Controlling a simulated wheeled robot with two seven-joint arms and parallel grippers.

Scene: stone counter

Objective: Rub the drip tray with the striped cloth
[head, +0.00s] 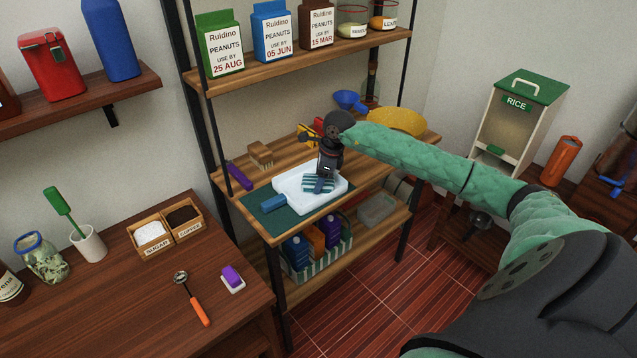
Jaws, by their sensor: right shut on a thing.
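A white drip tray (290,199) lies on a dark green mat on the middle shelf of the rack. The striped cloth (317,184), teal and white, is on the tray's surface. My right gripper (322,176) points down over the tray and is shut on the cloth; its fingertips are partly hidden by the cloth and small in the picture. I cannot tell how firmly the cloth presses on the tray. My left gripper is not in view.
Peanut cartons (220,45) stand above; a striped crate (318,256) is below.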

